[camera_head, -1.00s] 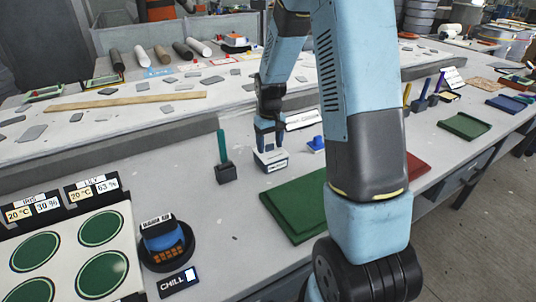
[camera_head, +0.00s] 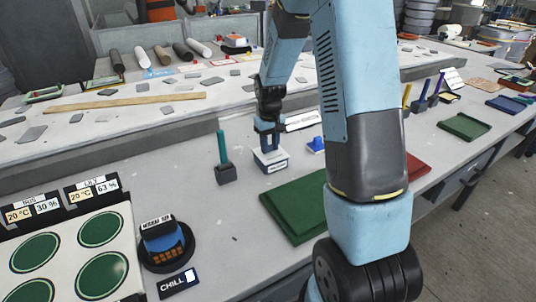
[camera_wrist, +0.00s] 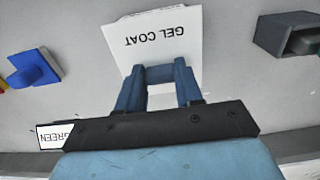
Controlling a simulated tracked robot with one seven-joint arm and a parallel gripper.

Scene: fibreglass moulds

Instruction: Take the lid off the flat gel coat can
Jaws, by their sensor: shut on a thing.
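In the wrist view, a white face lettered "GEL COAT" (camera_wrist: 158,40) reads upside down. I see no clear gap between lid and can.
A dark holder with a green handle (camera_head: 224,172) stands left of the can. A blue block (camera_head: 316,145) is to its right. A green mat (camera_head: 300,206) lies in front on the right. The bench left of the holder has free room.

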